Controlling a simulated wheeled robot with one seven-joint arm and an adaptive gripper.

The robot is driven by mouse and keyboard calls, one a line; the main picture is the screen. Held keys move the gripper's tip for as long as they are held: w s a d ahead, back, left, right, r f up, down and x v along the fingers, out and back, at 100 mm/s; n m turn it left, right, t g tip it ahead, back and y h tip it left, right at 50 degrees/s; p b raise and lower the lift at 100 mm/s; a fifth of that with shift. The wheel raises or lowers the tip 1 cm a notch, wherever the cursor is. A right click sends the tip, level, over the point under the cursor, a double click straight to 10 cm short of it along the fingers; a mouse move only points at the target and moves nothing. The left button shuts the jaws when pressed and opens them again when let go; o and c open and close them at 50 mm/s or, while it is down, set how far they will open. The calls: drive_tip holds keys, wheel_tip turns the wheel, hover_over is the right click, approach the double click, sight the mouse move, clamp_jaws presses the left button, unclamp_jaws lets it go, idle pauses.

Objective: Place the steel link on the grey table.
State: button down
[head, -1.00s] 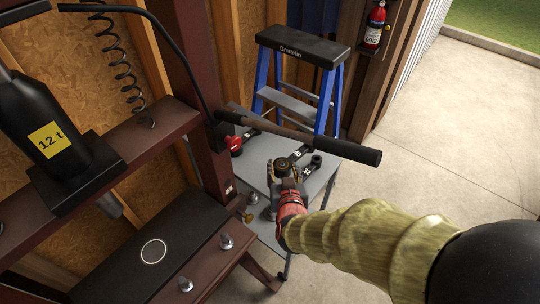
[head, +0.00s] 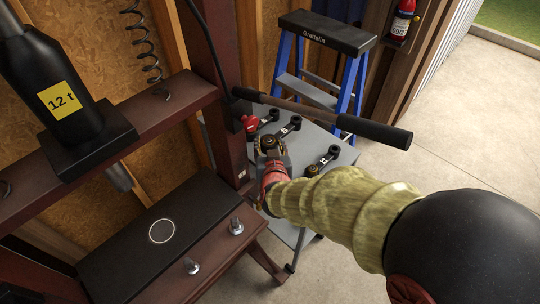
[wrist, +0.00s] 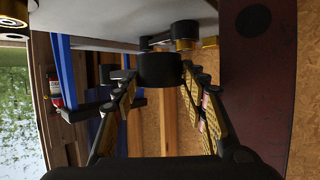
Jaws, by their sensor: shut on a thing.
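My gripper (head: 270,156) is at the left part of the grey table (head: 301,212), its fingers partly hidden behind the arm in the head view. It is shut on the steel link, whose ring end with a brass-coloured bushing (head: 268,142) shows at the fingertips. In the wrist view the dark round end of the steel link (wrist: 160,70) sits between the fingers (wrist: 160,98). The grey table (wrist: 110,12) fills the top of that view, close to the link. I cannot tell whether the link touches it.
Dark labelled links (head: 291,127) (head: 322,160) lie on the table, with a red part (head: 249,124) at its back left. A black-gripped bar (head: 370,130) crosses above the table. A blue ladder (head: 350,85) stands behind; the dark-red press frame (head: 225,145) is close on the left.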

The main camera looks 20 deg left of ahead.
drive_tip(key=w+f, duration=0.1)
drive_tip(key=w+a+f+b, duration=0.1)
drive_tip(key=f, duration=0.1)
drive_tip(key=w+f+b, duration=0.1)
drive_tip(key=w+f, duration=0.1)
drive_tip(key=shift+a, duration=0.3)
drive_tip(key=shift+w+f+b, duration=0.1)
drive_tip(key=shift+f+b, duration=0.5)
drive_tip(key=shift+f, duration=1.05)
drive_tip(key=shift+f, duration=0.15)
drive_tip(key=c, duration=1)
unclamp_jaws()
drive_tip(key=shift+f, duration=0.1)
